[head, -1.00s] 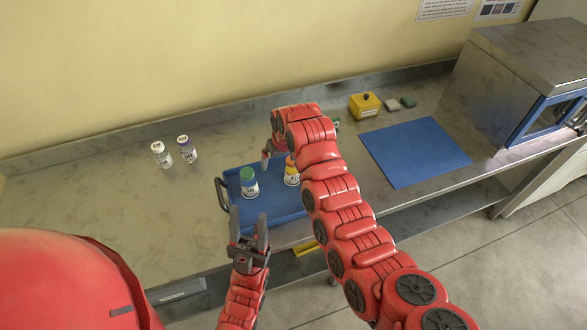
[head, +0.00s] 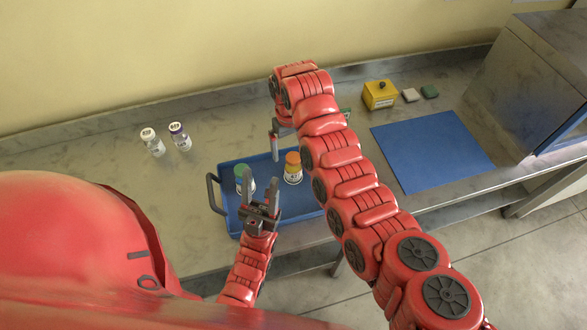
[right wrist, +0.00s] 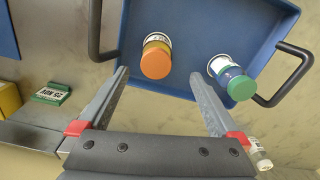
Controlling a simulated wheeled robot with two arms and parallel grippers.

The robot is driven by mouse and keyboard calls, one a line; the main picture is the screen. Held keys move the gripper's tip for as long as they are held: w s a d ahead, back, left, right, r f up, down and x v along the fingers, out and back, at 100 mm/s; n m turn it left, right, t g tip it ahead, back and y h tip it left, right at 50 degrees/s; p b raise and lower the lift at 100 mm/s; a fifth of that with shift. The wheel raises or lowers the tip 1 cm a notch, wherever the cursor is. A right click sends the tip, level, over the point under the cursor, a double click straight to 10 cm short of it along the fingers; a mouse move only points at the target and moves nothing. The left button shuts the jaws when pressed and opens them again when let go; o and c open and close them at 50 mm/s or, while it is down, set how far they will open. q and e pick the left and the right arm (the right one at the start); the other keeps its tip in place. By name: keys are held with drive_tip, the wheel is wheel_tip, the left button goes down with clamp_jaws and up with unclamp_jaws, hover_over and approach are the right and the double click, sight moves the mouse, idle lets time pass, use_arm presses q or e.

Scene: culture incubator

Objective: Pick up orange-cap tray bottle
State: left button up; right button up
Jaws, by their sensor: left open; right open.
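The orange-cap bottle (head: 293,170) stands in the blue tray (head: 312,199), beside the green-cap bottle (head: 239,174). In the right wrist view the orange-cap bottle (right wrist: 156,58) lies ahead, between the lines of the two fingers, with the green-cap bottle (right wrist: 232,78) to its right. My right gripper (right wrist: 159,72) is open and empty; nothing is between its fingers. In the head view my right gripper (head: 275,140) is up and left of the orange cap, partly hidden by its own arm. My left gripper (head: 261,188) is open and empty, in front of the tray's lower part and the green-cap bottle.
Two white-labelled bottles (head: 153,142) stand on the steel bench left of the tray. A blue mat (head: 430,150), a yellow box (head: 380,95) and two small blocks (head: 411,95) are to the right, with a steel cabinet (head: 530,90) beyond.

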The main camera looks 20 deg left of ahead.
sight(291, 157)
wheel_tip(291, 157, down, 6)
drive_tip(key=shift+r+b, duration=0.15)
drive_tip(key=shift+b, duration=0.35)
drive_tip(key=shift+d+f, duration=0.1)
drive_tip(key=shift+f, duration=0.3)
drive_tip(key=f, duration=0.1)
drive_tip(key=f+b, duration=0.1)
drive_tip(key=f, duration=0.2)
drive_tip(key=shift+d+f, duration=0.3)
drive_tip(key=shift+f, duration=0.1)
drive_tip(key=shift+r, duration=0.1)
drive_tip(key=c, duration=1.5)
drive_tip(key=shift+c, duration=0.2)
drive_tip(key=shift+r, duration=0.1)
